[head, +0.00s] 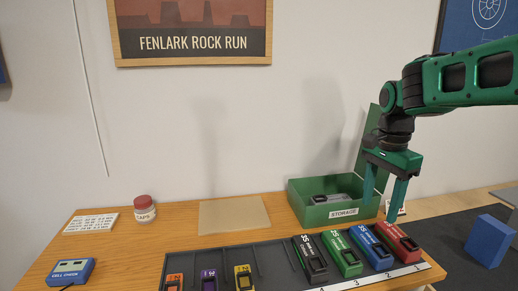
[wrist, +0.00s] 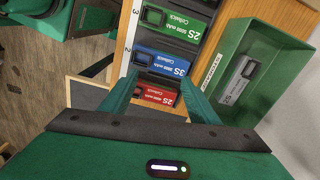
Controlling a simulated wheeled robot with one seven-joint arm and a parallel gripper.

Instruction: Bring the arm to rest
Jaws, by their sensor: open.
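My green gripper (head: 382,204) hangs from the arm at the right of the head view, fingers down, over the right rim of the green storage box (head: 322,213) and behind the red battery (head: 399,242). Its fingers are apart and nothing is between them. In the wrist view the gripper (wrist: 160,88) is also open, with the red battery (wrist: 157,95) seen past the fingertips. A grey battery (wrist: 238,82) lies inside the storage box.
Black (head: 309,259), green (head: 341,253) and blue (head: 371,247) batteries stand in the tray beside the red one. Smaller orange, purple and yellow packs are to the left. A caps jar (head: 144,209) and cell checker (head: 71,271) sit farther left. A blue block (head: 489,242) is at right.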

